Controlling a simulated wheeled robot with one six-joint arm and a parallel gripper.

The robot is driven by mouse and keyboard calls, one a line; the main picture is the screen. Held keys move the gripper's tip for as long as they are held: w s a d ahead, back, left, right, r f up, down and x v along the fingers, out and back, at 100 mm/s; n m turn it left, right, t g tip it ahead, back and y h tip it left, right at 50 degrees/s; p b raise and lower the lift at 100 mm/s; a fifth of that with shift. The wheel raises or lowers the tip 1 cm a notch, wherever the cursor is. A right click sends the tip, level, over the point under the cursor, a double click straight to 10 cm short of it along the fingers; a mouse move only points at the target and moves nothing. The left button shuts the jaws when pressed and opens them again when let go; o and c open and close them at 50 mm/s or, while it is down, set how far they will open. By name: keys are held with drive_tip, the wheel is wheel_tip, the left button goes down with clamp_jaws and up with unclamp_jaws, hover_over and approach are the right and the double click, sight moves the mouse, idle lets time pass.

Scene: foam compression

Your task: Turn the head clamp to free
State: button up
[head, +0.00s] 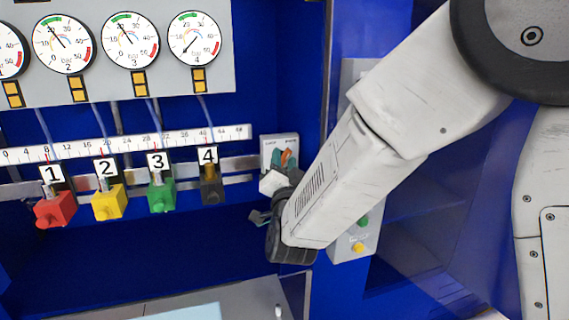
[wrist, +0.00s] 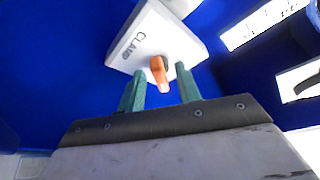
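The head clamp switch is a small white plate (wrist: 150,40) marked "CLAMP" with an orange knob (wrist: 160,74). In the head view the plate (head: 279,143) is on the blue back wall, right of the scale, with the orange knob (head: 287,158) partly hidden by my gripper. My gripper (wrist: 160,82) has two green fingers, open, one on each side of the knob. The knob sits between the fingertips; a gap shows on the left, and the right fingertip is close to it, contact unclear. The head view does not show the fingers clearly.
Red (head: 55,210), yellow (head: 108,203), green (head: 161,195) and black (head: 211,188) valves numbered 1 to 4 sit left of the switch under the ruler (head: 125,143). Pressure gauges (head: 130,40) are above. A grey control box (head: 362,240) with buttons stands behind my arm.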

clamp_jaws()
drive_tip(key=shift+a+m+g+h, duration=0.1)
drive_tip(key=shift+m+g+h, duration=0.35)
drive_tip(key=shift+m, duration=0.85)
unclamp_jaws()
drive_tip(key=v, duration=0.8)
drive_tip(key=shift+w+f, duration=0.1)
